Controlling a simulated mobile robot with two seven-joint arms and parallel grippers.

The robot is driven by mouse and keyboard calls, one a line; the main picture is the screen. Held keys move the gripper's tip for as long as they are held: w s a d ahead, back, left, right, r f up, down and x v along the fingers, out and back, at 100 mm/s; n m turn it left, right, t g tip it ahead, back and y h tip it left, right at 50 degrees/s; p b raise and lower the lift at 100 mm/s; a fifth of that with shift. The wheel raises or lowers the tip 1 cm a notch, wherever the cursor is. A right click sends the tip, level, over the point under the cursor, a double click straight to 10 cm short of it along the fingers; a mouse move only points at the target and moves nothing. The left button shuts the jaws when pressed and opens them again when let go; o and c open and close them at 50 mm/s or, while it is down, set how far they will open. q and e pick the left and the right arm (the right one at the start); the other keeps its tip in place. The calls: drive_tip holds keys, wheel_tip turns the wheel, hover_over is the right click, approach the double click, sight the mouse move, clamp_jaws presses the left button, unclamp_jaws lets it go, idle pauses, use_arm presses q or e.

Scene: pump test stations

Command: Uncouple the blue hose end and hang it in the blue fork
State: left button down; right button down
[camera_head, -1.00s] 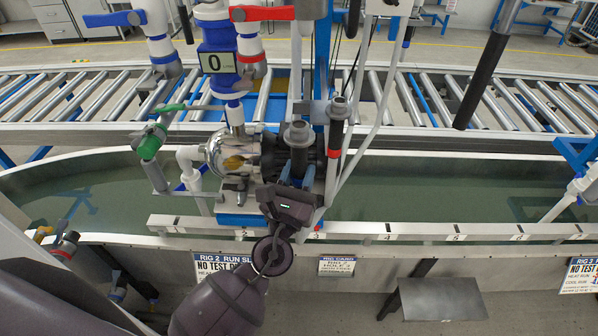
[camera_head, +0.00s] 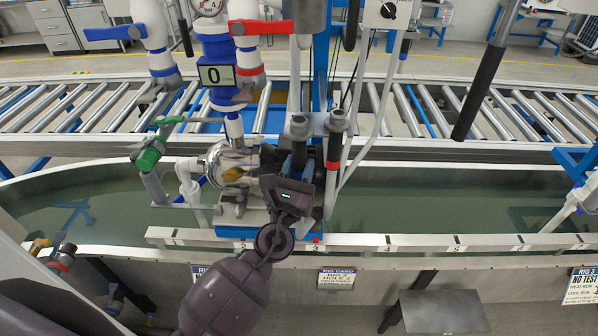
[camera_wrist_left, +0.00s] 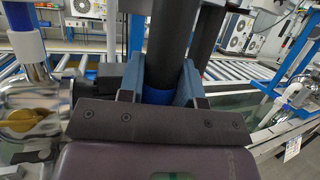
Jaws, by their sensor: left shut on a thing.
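The blue hose end shows in the left wrist view as a dark upright cylinder (camera_wrist_left: 172,45) with a blue band low on it. My left gripper (camera_wrist_left: 162,88) has its two blue-grey fingers on either side of it and is shut on it. In the head view my left gripper (camera_head: 289,176) is at the front of the pump, with the grey top of the held hose end (camera_head: 298,127) above it. Its lower end is hidden by the gripper. A similar dark hose end with a red band (camera_head: 334,164) stands just right. I cannot make out the blue fork. My right gripper is out of view.
The metal pump (camera_head: 228,162) is close on the left, with a green-handled valve (camera_head: 148,158). A pale numbered rail (camera_head: 420,240) runs along the front of the water trough (camera_head: 430,205). Pale hoses hang close on the right. The roller conveyor (camera_head: 90,100) lies behind.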

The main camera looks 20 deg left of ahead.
use_arm(q)
drive_tip(key=shift+w+a+r, duration=0.1)
drive_tip(key=shift+w+a, duration=0.05)
drive_tip(key=shift+w, duration=0.45)
drive_tip(key=shift+w+a, duration=0.15)
drive_tip(key=shift+w, duration=0.4)
drive_tip(key=shift+w+a+f+b, duration=0.2)
drive_tip(key=shift+w+f+b, duration=0.2)
drive_tip(key=shift+w, duration=0.25)
drive_tip(key=shift+w+a+f+b, duration=0.25)
drive_tip(key=shift+w+b, duration=0.25)
drive_tip(key=shift+w, duration=0.15)
drive_tip(key=c, duration=0.7)
unclamp_jaws()
drive_tip(key=shift+f, duration=0.1)
